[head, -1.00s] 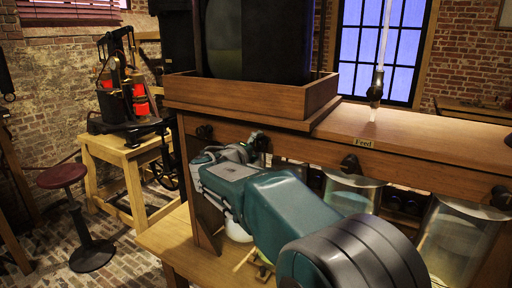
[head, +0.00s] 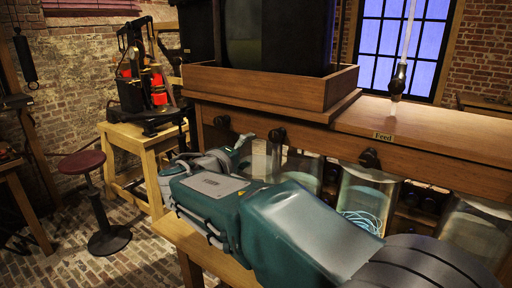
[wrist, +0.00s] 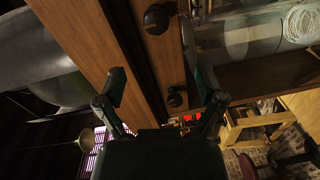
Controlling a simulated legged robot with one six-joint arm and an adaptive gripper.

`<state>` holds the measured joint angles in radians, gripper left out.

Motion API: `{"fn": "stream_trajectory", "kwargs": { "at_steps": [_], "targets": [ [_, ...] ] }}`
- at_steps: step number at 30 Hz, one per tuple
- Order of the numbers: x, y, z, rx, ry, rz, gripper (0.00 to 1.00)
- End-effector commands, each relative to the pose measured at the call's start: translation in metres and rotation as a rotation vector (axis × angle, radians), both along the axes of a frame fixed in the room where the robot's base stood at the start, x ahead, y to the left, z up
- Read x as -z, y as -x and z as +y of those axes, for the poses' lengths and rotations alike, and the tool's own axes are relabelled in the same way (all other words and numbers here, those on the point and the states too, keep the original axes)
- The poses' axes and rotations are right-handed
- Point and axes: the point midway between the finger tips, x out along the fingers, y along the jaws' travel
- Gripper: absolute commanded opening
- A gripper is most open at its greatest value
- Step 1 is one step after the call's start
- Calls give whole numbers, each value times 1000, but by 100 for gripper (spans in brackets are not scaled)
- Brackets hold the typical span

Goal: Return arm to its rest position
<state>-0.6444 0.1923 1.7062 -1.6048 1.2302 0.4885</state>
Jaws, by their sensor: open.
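My arm reaches from the lower right of the head view toward the left end of the wooden jar cabinet (head: 330,125). My gripper is at the far end of the arm, mostly hidden behind my own wrist links in the head view. In the wrist view my gripper (wrist: 163,90) has its two fingers spread wide apart, with nothing between them but the cabinet's wooden front behind. Glass jars stand under the cabinet's top, one with a pale blue coil (head: 366,219) inside. A jar (wrist: 250,38) also shows at the upper right of the wrist view.
Dark round knobs (head: 369,158) stick out along the cabinet front, close to my arm. A red-topped stool (head: 82,162) and a wooden table (head: 140,139) with an apparatus stand at left.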

Motion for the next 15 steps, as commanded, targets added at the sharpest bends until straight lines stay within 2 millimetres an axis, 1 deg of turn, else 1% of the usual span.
{"fn": "stream_trajectory", "kwargs": {
  "at_steps": [9, 11, 14, 15],
  "targets": [
    [0, 2, 1, 1, 0, 0, 88],
    [0, 4, -4, 8, -8, 7, 88],
    [5, 14, -32, 49, -58, 57, 88],
    [10, 22, -49, 75, -95, 92, 88]
  ]
}}
